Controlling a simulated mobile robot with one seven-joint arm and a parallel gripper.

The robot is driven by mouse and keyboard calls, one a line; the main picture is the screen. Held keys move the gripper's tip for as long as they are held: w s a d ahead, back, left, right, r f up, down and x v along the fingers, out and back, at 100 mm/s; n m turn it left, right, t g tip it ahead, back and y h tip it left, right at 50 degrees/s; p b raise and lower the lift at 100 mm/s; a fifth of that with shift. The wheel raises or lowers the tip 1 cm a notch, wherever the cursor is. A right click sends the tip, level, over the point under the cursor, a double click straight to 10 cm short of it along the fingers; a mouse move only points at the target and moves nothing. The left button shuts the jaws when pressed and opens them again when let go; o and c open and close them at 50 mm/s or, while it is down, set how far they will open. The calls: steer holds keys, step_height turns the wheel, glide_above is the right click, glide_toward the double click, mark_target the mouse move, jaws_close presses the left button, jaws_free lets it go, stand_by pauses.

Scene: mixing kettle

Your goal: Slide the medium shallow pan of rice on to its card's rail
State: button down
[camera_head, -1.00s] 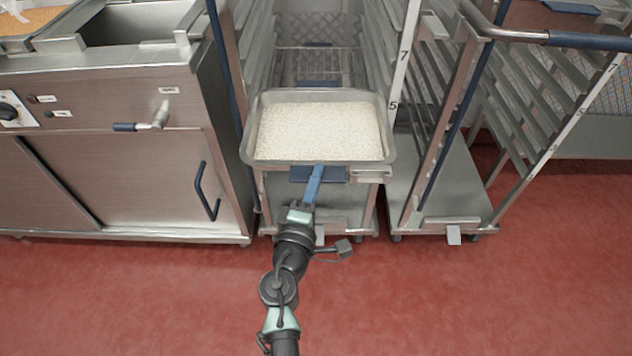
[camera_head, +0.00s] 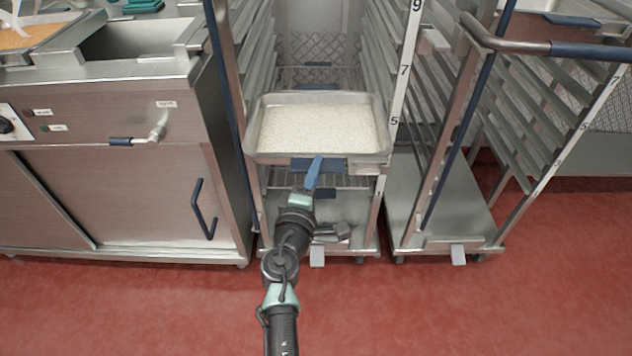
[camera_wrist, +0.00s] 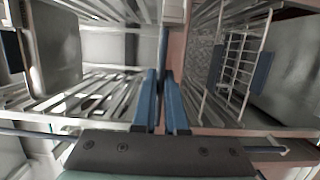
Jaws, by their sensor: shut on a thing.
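The shallow metal pan (camera_head: 262,156) is filled with white rice (camera_head: 320,128). In the head view it looks about level, at the open front of the middle rack (camera_head: 400,75). Its far part overlaps the rack opening; whether its edges rest on rails I cannot tell. My gripper (camera_head: 316,165) is shut on the pan's near side, its blue fingers at the front rim. The wrist view shows the blue fingers of my gripper (camera_wrist: 160,95) close together; the pan is not clear there. A pale plate (camera_head: 365,168), possibly a card, sits below the pan's right front corner; I cannot read it.
A wire shelf (camera_head: 340,181) lies below the pan. Another rack (camera_head: 465,190) stands close on the right, a steel kettle cabinet (camera_head: 115,195) on the left. The red floor (camera_head: 420,310) in front is clear.

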mark_target(316, 136)
steer(key=shift+w+r+b, duration=0.1)
steer(key=shift+w+b, duration=0.8)
steer(key=shift+w, duration=0.65)
steer(key=shift+w+r, duration=0.1)
steer(key=shift+w, duration=0.45)
steer(key=shift+b, duration=0.3)
steer(key=shift+w+b, duration=0.65)
steer(key=w+b, duration=0.4)
steer(key=shift+w, duration=0.1)
steer(key=w+b, duration=0.4)
steer(key=b, duration=0.2)
steer(key=shift+w, duration=0.25)
steer(key=shift+w+b, duration=0.3)
steer(key=shift+b, duration=0.15)
